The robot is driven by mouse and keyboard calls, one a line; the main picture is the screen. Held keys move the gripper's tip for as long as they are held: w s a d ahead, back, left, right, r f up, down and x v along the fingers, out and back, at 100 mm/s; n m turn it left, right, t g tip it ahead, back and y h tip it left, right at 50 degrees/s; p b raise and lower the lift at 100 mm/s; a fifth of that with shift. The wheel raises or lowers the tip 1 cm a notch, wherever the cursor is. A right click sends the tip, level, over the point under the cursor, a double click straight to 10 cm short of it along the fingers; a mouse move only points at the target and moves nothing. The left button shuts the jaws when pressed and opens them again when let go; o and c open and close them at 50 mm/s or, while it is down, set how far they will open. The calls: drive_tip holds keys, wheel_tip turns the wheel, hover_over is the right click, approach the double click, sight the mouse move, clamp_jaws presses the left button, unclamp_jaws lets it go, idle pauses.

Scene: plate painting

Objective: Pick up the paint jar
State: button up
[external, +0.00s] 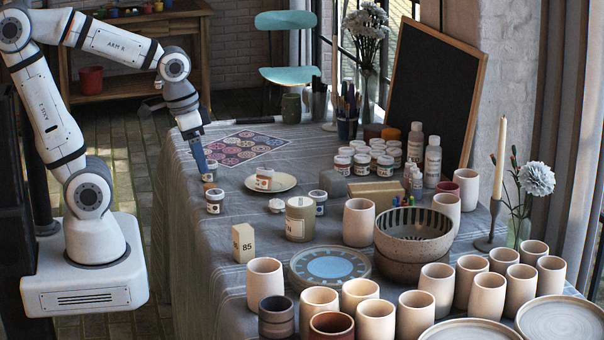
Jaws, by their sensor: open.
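Several small white paint jars stand on the cloth-covered table. One paint jar (211,171) is right beside my gripper (203,168), partly hidden by its blue finger. Another paint jar (214,203) stands just in front of it, and one with an orange-brown label (264,179) sits on a cream plate (284,183). A further paint jar (318,203) is to the right. My gripper points down at the table's left edge, open and with nothing visibly held. Only one finger shows clearly. I cannot tell whether it touches the jar.
A patterned sheet (236,147) lies behind my gripper. A numbered block (243,243), a candle jar (299,219) and a blue plate (331,267) stand toward the front. Several jars and bottles (432,161) are at the back. Many cups (264,279) crowd the front right.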

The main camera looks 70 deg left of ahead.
drive_tip(key=w+a, duration=0.5)
drive_tip(key=w, duration=0.4)
drive_tip(key=n+t+b, duration=0.2)
drive_tip(key=n, duration=0.1)
approach(263, 169)
drive_tip(key=x, duration=0.5)
drive_tip(key=shift+a+f, duration=0.25)
drive_tip(key=shift+a, duration=0.25)
drive_tip(key=x, duration=0.2)
drive_tip(key=p+x, duration=0.1)
drive_tip(key=x, duration=0.4)
drive_tip(key=shift+w+d, duration=0.15)
drive_tip(key=shift+d, duration=0.25)
